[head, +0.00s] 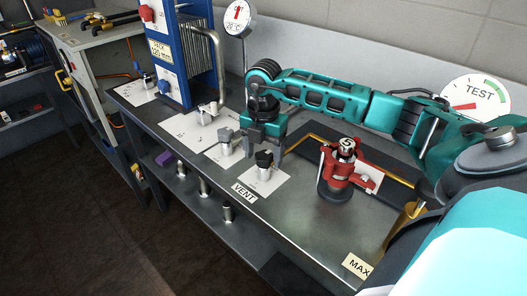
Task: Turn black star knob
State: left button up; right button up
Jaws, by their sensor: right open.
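The black star knob (264,158) sits on a grey fitting on a white plate (267,181) at the bench's front edge, beside the VENT label (244,192). My right gripper (263,148) points down over the knob with its jaws open. One finger shows to the left of the knob and one to the right; I cannot tell whether either touches it. The gripper body hides part of the space above the knob. My left gripper is not in the view.
A grey-handled valve (226,141) stands close to the left of the knob. A red device (343,172) stands to the right, near a yellow pipe. A blue-framed unit (180,60) rises at the back left. The bench's front right is mostly clear.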

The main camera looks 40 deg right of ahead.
aim_at(264, 157)
notch_tip(264, 157, up, 13)
dwell(0.6)
jog(key=shift+s+f, duration=0.1)
dwell(0.4)
